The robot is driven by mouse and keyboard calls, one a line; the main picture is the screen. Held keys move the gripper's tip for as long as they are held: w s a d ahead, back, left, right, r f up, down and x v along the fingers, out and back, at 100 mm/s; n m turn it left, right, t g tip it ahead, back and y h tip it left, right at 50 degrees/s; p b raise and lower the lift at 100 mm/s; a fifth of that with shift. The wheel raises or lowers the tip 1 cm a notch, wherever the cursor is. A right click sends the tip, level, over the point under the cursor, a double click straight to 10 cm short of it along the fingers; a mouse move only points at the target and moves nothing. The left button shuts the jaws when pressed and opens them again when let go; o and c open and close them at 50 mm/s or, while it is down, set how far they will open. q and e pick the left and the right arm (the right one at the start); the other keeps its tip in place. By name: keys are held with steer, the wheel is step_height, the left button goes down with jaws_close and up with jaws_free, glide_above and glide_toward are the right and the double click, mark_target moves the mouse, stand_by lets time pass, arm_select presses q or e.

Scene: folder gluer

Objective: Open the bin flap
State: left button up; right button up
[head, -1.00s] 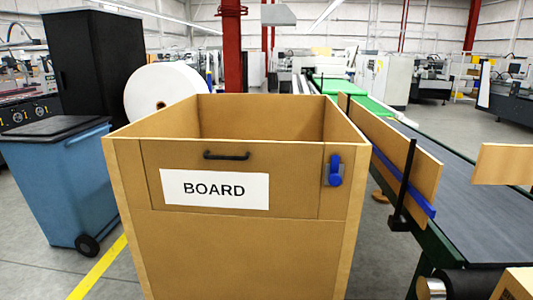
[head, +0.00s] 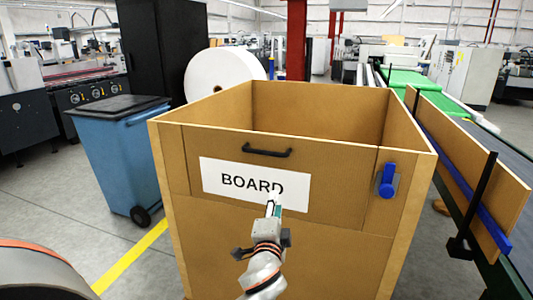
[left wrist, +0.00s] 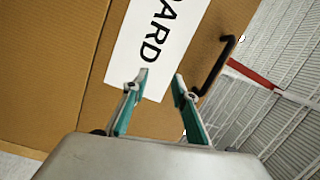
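The bin (head: 270,250) is a tall tan box with an open top, marked BOARD on a white label (head: 255,188). Its flap (head: 325,205) is the upper front panel, closed and upright, with a black handle (head: 267,152) near its top edge. A blue latch (head: 387,180) sits on the front at the flap's right. My left gripper (head: 273,203) is in front of the label, below the handle. In the left wrist view its two fingers (left wrist: 160,85) are apart with nothing between them; the black handle (left wrist: 218,65) is beyond them to the right. My right gripper is not in view.
A blue wheeled bin (head: 120,155) with a black lid stands to the left. A conveyor (head: 500,165) with a board side guide runs along the right. A white roll (head: 222,75) and a black cabinet (head: 163,45) are behind. A yellow line (head: 130,262) marks the floor.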

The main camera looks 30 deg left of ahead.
mark_target(263, 153)
arm_select(q)
steer(key=a+r+y, duration=0.4)
steer(key=r, duration=0.6)
steer(key=p+x, duration=0.1)
steer(key=x, duration=0.7)
steer(key=shift+w+r, duration=0.15)
steer(key=shift+r, duration=0.1)
jaws_close()
